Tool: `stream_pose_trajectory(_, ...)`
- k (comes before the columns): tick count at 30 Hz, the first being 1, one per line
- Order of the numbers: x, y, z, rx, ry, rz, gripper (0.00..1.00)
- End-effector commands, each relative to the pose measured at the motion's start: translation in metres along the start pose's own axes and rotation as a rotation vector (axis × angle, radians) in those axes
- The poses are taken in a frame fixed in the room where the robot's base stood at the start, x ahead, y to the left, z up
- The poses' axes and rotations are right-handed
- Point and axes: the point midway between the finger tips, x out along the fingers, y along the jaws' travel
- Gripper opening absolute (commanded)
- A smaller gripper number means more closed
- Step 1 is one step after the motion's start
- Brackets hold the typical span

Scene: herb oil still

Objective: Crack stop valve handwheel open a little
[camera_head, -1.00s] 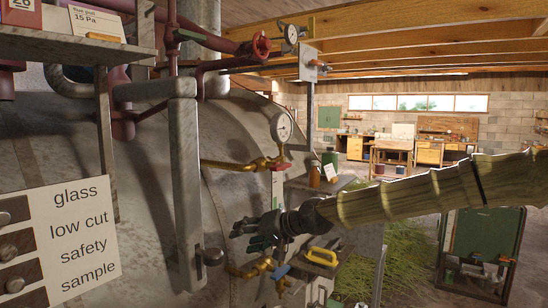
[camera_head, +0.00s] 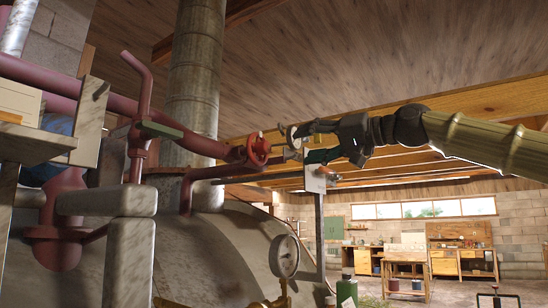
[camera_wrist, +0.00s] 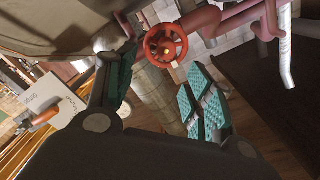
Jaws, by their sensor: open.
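The red stop valve handwheel (camera_head: 258,150) sits at the end of a dark red pipe (camera_head: 200,141) above the still. In the wrist view the handwheel (camera_wrist: 165,46) shows nearly face-on, with its spokes and hub clear. My gripper (camera_head: 302,145) is raised just right of the handwheel with its fingers pointing at it. The gripper is open, and in the wrist view its teal-padded fingers (camera_wrist: 160,68) are spread on either side below the wheel. Nothing is between the fingers, and they appear apart from the wheel.
A small gauge is partly hidden behind my fingertips. A pale plate (camera_head: 315,182) on a post stands just below my gripper. A larger round gauge (camera_head: 285,257) is lower on the still. A grey flue (camera_head: 194,65) rises behind the pipes. Workbenches (camera_head: 455,260) stand far off.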

Motion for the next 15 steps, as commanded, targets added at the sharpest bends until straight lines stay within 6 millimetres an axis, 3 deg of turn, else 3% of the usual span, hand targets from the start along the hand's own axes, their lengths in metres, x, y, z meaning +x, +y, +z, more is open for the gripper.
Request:
stream_pose_trajectory(5, 0.007, -0.006, -0.004, -0.005, 0.003, -0.001, 0.53)
stream_pose_trajectory(15, 0.061, -0.006, -0.005, -0.003, 0.004, 0.0, 0.53)
